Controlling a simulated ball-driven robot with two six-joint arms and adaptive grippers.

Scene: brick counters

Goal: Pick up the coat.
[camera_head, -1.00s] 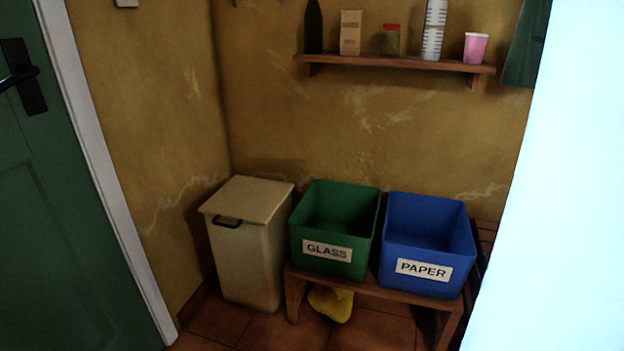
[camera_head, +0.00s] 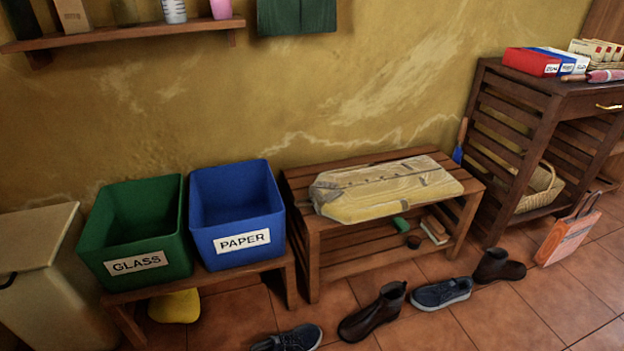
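A long yellow bundle (camera_head: 385,190) in a clear or whitish wrap lies flat on top of the slatted wooden bench (camera_head: 425,155). A row of dark spots runs along it; it may be the coat, folded in a cover, but I cannot tell for sure. Neither of my grippers is in view.
Green GLASS (camera_head: 137,264) and blue PAPER (camera_head: 242,243) bins stand on a low bench at left. Shoes, including a brown boot (camera_head: 375,313), lie on the tiles before the slatted bench. A dark wooden cabinet (camera_head: 513,130) stands at right, an orange bag (camera_head: 568,235) beside it.

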